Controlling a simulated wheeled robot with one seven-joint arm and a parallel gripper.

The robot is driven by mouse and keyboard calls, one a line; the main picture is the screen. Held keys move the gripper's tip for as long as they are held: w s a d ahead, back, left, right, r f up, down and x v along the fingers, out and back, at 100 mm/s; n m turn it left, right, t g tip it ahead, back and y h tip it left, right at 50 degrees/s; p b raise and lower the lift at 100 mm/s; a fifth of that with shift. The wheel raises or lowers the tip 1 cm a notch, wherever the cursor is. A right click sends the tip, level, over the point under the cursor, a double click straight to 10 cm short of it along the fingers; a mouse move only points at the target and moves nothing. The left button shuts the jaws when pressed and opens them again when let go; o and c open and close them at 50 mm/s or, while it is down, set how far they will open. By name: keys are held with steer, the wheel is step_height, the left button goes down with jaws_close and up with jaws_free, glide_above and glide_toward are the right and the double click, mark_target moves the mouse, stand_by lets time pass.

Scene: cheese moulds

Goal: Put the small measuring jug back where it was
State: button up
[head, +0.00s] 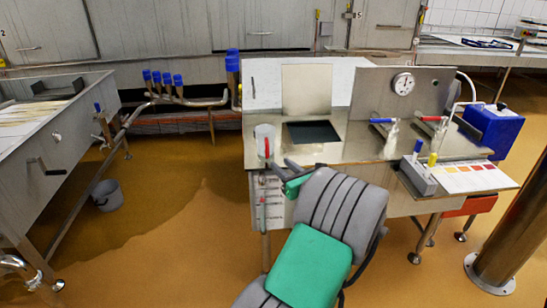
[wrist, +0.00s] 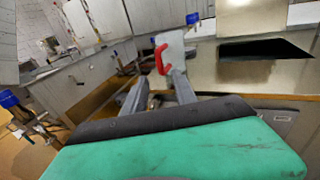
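A small pale jug with a red handle (head: 264,133) stands upright at the left front corner of the steel worktop (head: 340,152). In the wrist view the jug (wrist: 176,48) is straight beyond my fingertips, its red handle towards me and to the left. My gripper (head: 289,176) is just right of and nearer than the jug, low at the worktop's front edge. In the wrist view my gripper (wrist: 160,82) has its two fingers apart with a gap between them and nothing held. Whether a fingertip touches the jug I cannot tell.
A dark square opening (head: 313,132) lies right of the jug. Blue-handled and red-handled items (head: 432,119) lie farther right, near a grey block with bottles (head: 418,176) and a blue box (head: 492,128).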

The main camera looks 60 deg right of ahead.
steer(key=v, duration=0.4)
steer(key=w+a+f+n+g+y, duration=0.35)
steer(key=w+a+n, duration=0.55)
steer(key=a, duration=0.4)
steer(key=w+a+f+n+g+y, duration=0.25)
steer(key=w+a+n+y, duration=0.35)
steer(key=a+n, duration=0.5)
steer(key=s+a+f+n+g, duration=0.2)
steer(key=a+n+g, duration=0.2)
steer(key=a+n, duration=0.7)
steer(key=s+a+n+g+h, duration=0.2)
steer(key=s+a+n+g, duration=0.1)
steer(key=s+a+n, duration=0.6)
steer(key=s+a, duration=0.2)
steer(key=shift+a+r+n, duration=0.35)
steer(key=shift+a+n, duration=0.05)
